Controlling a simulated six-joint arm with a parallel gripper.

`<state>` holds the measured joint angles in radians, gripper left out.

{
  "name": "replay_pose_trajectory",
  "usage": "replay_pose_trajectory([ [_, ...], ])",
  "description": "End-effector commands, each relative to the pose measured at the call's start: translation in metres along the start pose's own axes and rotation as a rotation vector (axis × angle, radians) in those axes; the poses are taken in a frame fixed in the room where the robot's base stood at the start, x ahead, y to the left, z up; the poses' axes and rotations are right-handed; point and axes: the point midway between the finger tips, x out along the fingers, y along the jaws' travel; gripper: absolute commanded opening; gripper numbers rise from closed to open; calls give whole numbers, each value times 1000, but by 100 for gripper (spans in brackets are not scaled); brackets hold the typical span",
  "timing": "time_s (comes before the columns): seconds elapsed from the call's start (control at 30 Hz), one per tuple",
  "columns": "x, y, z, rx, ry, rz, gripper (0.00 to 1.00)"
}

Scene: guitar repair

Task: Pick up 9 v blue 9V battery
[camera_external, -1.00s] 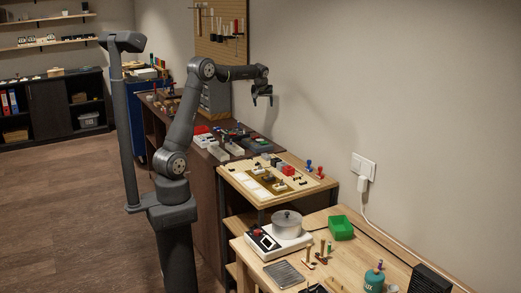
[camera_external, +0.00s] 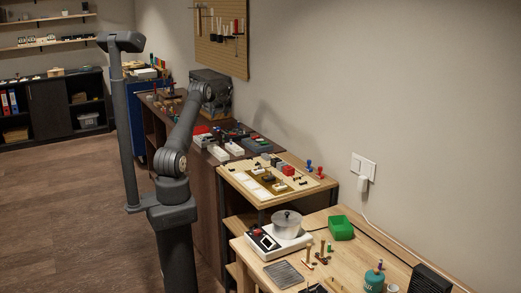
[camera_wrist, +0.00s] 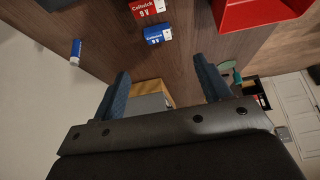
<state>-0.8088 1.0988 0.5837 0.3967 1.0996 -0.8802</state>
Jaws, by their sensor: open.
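The blue 9V battery (camera_wrist: 157,36), with white lettering, lies on the dark wood surface in the upper middle of the wrist view. My gripper (camera_wrist: 161,70) is open and empty, its two blue-grey fingers spread apart. In that picture the battery shows above the gap between the fingertips, clear of both. In the external view I cannot make out the battery, and my gripper is hidden behind my own arm, which reaches away over the dark workbench (camera_external: 206,190).
A red 9V battery (camera_wrist: 146,8) lies just beyond the blue one. A blue-and-white cylinder (camera_wrist: 75,52) lies to the left, and a red bin (camera_wrist: 256,12) is at the upper right. A grey and yellow object (camera_wrist: 152,100) shows between the fingers.

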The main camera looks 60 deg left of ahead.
Motion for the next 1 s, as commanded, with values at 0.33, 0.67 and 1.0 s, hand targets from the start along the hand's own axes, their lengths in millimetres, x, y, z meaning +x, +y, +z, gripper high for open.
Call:
replay_pose_trajectory([
  [0.33, 49, 0, 0, 0, 0, 0, 70],
  [0.67, 87, -1, 8, 1, -1, 0, 70],
  [1.0, 102, -1, 6, -1, 1, 1, 70],
])
